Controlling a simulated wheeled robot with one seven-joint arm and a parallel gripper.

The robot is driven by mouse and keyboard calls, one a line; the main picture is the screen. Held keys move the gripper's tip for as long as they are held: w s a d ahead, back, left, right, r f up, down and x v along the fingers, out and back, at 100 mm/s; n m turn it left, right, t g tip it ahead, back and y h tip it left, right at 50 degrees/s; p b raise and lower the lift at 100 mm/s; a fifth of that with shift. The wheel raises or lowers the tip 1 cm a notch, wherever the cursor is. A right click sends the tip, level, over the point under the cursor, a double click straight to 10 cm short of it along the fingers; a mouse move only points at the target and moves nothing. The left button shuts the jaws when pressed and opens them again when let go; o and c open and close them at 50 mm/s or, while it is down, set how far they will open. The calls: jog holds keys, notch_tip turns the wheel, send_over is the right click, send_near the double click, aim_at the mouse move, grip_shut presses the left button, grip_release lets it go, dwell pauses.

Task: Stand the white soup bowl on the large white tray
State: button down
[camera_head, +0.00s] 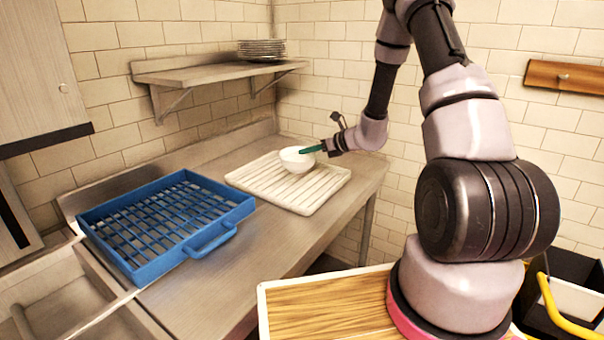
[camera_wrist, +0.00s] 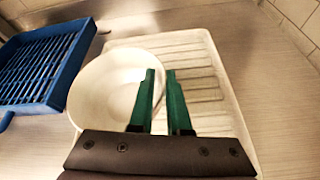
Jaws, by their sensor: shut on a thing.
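The white soup bowl (camera_head: 296,160) is upright at the large white tray (camera_head: 320,195), over its ribbed surface towards the back. I cannot tell whether its base touches the tray. My gripper (camera_head: 312,149) reaches in from the right, and its green fingers are shut on the bowl's right rim. In the wrist view the bowl (camera_wrist: 112,85) lies left of centre, and the fingers of my gripper (camera_wrist: 160,82) straddle its rim. The tray (camera_wrist: 205,85) shows to the right of the bowl, its ribs bare there.
A blue slatted rack (camera_head: 165,220) stands on the steel counter (camera_head: 235,265) left of the tray. A sink basin (camera_head: 65,300) is at the front left. A wall shelf (camera_head: 200,74) with stacked plates (camera_head: 262,50) hangs above. The tray's front part is empty.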

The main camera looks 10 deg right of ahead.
jog(key=shift+f, duration=3.3)
jog(key=c, duration=0.9)
grip_release()
